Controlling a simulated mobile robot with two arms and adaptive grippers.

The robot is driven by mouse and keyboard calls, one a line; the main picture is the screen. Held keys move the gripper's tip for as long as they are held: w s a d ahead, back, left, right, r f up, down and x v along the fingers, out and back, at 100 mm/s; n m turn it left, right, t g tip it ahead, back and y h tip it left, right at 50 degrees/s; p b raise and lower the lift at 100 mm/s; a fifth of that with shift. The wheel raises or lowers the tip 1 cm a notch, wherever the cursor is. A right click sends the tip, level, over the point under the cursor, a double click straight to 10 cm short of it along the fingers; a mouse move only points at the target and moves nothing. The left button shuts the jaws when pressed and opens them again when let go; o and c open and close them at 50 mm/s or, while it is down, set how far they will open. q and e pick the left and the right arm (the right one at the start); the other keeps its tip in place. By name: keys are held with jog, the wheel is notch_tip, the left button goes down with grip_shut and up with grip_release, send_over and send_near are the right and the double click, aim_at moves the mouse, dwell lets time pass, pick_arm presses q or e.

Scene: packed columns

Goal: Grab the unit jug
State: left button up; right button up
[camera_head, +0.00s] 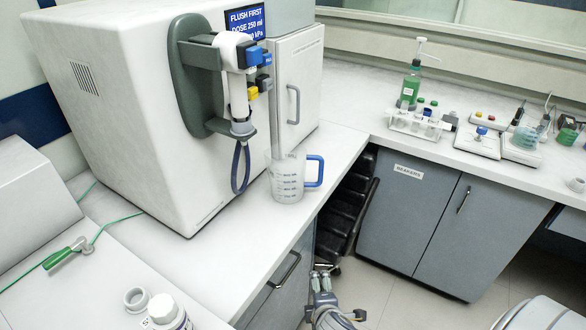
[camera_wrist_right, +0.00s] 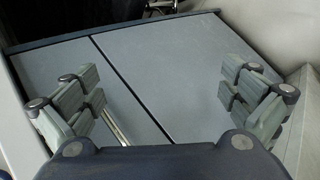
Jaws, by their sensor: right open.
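The unit jug is a clear measuring jug (camera_head: 287,183) with dark markings and a blue handle on its right side. It stands upright on the white counter, beneath the dispensing tube of the large white machine. My right gripper (camera_head: 322,274) is low at the bottom middle of the head view, below and to the right of the jug, and apart from it. In the right wrist view my right gripper (camera_wrist_right: 164,88) is open, its fingers wide apart with nothing between them. The jug is not seen in that view. My left gripper is not in view.
The white machine (camera_head: 110,90) stands directly behind the jug, with a dark hose loop hanging left of it. Grey cabinets (camera_head: 410,212) stand across a floor gap. A bottle (camera_head: 165,312) and green-handled tool (camera_head: 68,252) are at lower left. Counter right of the jug is narrow.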

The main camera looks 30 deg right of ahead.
jog(key=w+d+r+n+t+h+p, duration=0.15)
jog(key=w+r+n, duration=0.25)
jog(key=r, duration=0.4)
jog(key=w+d+r+n+t+h+b, duration=0.1)
jog(key=w+r+n+t, duration=0.2)
jog(key=r, duration=0.4)
jog(key=n+t+y, duration=0.2)
jog(key=n+t, duration=0.3)
jog(key=n, duration=0.8)
send_near(291, 181)
jog(key=x, duration=0.3)
jog(key=shift+w+d+f+h+p, duration=0.15)
jog(key=shift+w+f+h+p, duration=0.15)
jog(key=shift+p, duration=0.1)
jog(key=shift+w+r, duration=0.2)
jog(key=shift+w, duration=0.1)
jog(key=shift+n, duration=0.3)
jog(key=x, duration=0.4)
jog(key=shift+w, duration=0.4)
jog(key=p+x, duration=0.1)
jog(key=x, duration=0.4)
jog(key=shift+d, duration=0.2)
jog(key=shift+w+f, duration=0.15)
jog(key=shift+w, duration=0.15)
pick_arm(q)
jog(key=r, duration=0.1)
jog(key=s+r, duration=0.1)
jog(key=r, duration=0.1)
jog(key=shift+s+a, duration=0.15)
